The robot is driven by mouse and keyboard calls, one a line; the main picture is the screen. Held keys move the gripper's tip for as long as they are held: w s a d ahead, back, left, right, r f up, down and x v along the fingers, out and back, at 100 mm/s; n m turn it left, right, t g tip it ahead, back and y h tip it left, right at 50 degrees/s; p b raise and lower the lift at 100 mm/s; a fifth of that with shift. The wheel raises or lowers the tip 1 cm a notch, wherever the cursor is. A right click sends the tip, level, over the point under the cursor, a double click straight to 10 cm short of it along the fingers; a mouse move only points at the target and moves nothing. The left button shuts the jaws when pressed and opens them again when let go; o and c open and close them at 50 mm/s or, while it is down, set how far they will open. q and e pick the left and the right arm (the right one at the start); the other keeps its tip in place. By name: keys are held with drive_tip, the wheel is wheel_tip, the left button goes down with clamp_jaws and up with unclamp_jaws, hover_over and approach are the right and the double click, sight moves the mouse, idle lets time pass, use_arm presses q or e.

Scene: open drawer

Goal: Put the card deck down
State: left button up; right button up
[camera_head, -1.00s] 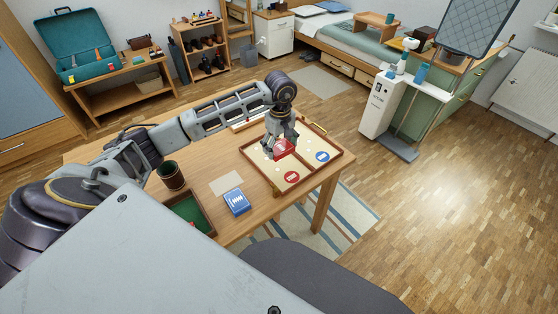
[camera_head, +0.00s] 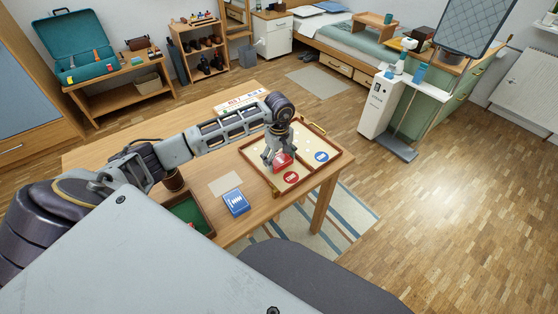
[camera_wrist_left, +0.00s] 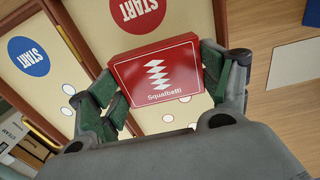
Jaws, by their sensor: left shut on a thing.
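The red card deck (camera_head: 283,161), labelled "Squalbetti" in the wrist view (camera_wrist_left: 158,75), is held flat between the fingers of my left gripper (camera_head: 276,158). My left gripper is shut on it, with green finger pads (camera_wrist_left: 158,92) at its two sides. The deck is over the wooden-framed game board (camera_head: 262,179), close to the red START circle (camera_head: 291,177). I cannot tell whether its underside touches the board. A blue START circle (camera_head: 321,157) lies to the right. My right gripper is not in view.
A blue deck (camera_head: 235,202) lies on the table (camera_head: 236,232), in front of a pale mat (camera_head: 225,184). A green-lined tray (camera_head: 190,211) and a dark cup (camera_head: 173,181) stand to the left. A long box (camera_head: 241,101) lies behind the arm. A grey chair (camera_head: 300,270) is at the front.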

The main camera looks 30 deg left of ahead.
sight(279, 159)
use_arm(q)
drive_tip(key=shift+f, duration=0.65)
drive_tip(key=shift+f, duration=0.15)
drive_tip(key=o, duration=1.1)
drive_tip(key=shift+c, duration=0.2)
wheel_tip(279, 159, up, 12)
idle(0.5)
